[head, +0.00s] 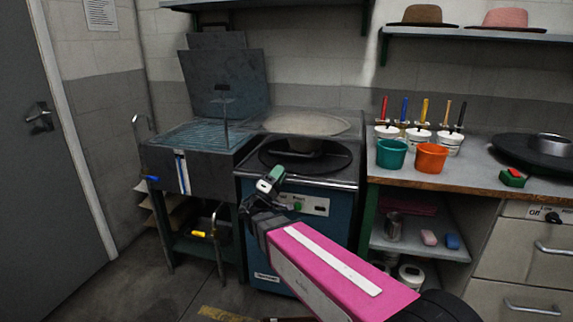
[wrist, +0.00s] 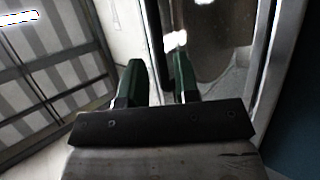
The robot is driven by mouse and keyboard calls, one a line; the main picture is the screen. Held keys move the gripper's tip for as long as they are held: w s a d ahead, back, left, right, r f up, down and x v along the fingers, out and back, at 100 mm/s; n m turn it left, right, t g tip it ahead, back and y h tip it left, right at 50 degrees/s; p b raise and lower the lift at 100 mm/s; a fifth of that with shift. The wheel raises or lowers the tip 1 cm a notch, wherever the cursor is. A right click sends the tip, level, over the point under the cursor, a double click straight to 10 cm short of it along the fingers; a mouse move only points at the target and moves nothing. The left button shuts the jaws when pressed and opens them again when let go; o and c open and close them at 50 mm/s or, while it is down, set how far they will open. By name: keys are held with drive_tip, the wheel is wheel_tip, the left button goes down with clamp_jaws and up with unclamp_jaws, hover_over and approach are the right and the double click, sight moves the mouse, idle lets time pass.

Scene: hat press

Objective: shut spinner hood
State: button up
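The spinner is a blue cabinet (head: 263,232) with a dark round opening (head: 325,160) in its top. A clear hood with a pale round panel (head: 305,124) stands raised above the back of the opening, clear of the top at its front. My gripper (head: 270,180) is at the front left corner of the spinner, below the hood. In the wrist view its two green fingers (wrist: 158,82) are apart with nothing held between them. A pale edge and a glassy panel (wrist: 225,40) lie beyond the fingertips; I cannot tell if they touch.
A dark sink unit (head: 200,160) with an upright panel (head: 225,82) stands close on the left. The right bench (head: 470,183) carries a teal pot (head: 391,154), an orange pot (head: 431,158) and a dark hat brim (head: 535,158). Open floor lies at front left.

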drive_tip(key=v, duration=0.3)
drive_tip(key=shift+s+a, duration=0.15)
drive_tip(key=shift+f, duration=0.1)
drive_tip(key=s+d+f+m+g+y, duration=0.2)
drive_tip(key=d+f+g+y, duration=0.2)
drive_tip(key=d+f+g, duration=1.15)
drive_tip(key=s+d+f+m+g+y, duration=0.2)
drive_tip(key=s+d+f+m+y, duration=0.1)
drive_tip(key=s+f+y, duration=0.5)
drive_tip(key=shift+d+f+y, duration=0.4)
drive_tip(key=shift+f+y, duration=1.3)
drive_tip(key=shift+y, duration=1.7)
drive_tip(key=shift+s, duration=0.1)
